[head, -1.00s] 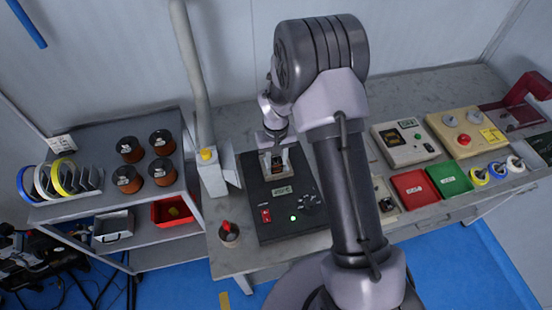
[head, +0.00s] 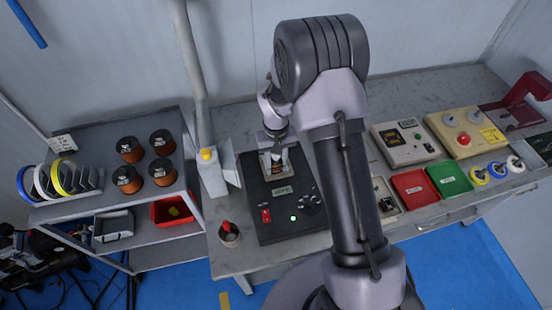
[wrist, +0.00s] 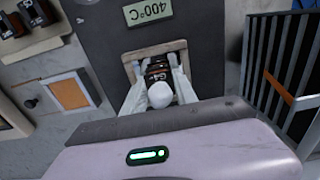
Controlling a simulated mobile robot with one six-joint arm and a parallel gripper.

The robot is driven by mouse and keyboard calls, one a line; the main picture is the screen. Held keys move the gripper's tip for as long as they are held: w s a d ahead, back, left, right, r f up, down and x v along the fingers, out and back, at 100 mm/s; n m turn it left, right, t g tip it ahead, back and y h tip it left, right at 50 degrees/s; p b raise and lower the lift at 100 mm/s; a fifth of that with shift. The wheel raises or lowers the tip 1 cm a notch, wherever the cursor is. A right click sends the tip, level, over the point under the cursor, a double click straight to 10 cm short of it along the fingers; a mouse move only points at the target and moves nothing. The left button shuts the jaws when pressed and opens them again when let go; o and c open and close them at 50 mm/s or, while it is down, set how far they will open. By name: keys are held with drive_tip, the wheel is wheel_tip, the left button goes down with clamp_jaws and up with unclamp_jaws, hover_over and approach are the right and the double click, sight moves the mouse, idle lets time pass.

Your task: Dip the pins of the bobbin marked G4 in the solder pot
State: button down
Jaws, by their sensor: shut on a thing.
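The solder pot unit (head: 283,222) is a black box on the bench, with a square pale-rimmed pot opening at its back. Its display (wrist: 149,11) reads 400°C in the wrist view. My gripper (wrist: 158,68) is shut on a dark bobbin (wrist: 157,73) with a pale letter mark that looks like G4. The white fingers stand on either side of the bobbin, inside the outline of the pot rim (wrist: 131,52). My gripper (head: 277,156) is over the pot in the head view. The pins and the solder surface are hidden, so contact cannot be told.
A fume pipe base (head: 212,178) stands left of the pot, and a small cup with a red top (head: 229,234) at its front left. Red (head: 413,188) and green (head: 450,179) trays lie to the right. A shelf (head: 93,207) with wire spools is at the left.

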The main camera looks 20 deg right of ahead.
drive_tip(key=shift+r+p, duration=1.8)
drive_tip(key=shift+r, duration=0.95)
